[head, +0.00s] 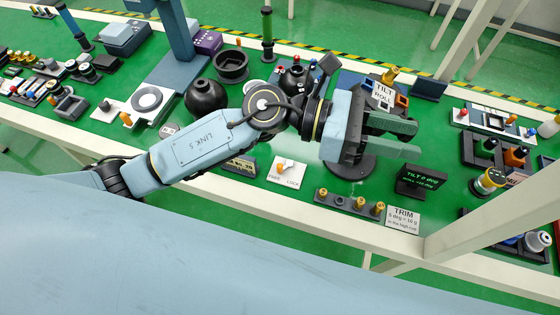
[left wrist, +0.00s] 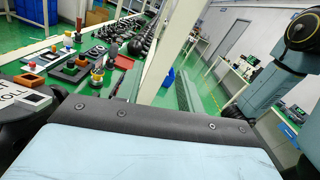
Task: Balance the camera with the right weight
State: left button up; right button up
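My left gripper (head: 408,138) reaches over the bench from the left. Its two fingers show apart with nothing seen between them. A dark display (head: 421,180) reads TILT 0 deg, with a roll line too small to read surely. Brass weights (head: 360,203) sit in a black block (head: 340,203). My right gripper is not visible.
A TRIM card (head: 403,218) says 5 deg = 10 g in the high cup. A FREE/LOCK switch plate (head: 287,171) lies left of the block. A pale post (head: 490,205) crosses at right.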

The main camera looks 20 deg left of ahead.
pick_arm(q)
notch_tip(320, 180, down, 9)
jog(key=a+m+g+y, duration=0.3)
jog(key=m+y, duration=0.4)
jog(key=m+t+y, duration=0.3)
jog(key=m+y, duration=0.1)
jog(key=y, duration=0.7)
send_near(280, 165)
notch_tip(280, 165, down, 7)
jog(key=shift+w+d+f, duration=0.1)
jog(key=shift+d+f, duration=0.05)
jog(key=shift+f, duration=0.85)
grip_shut()
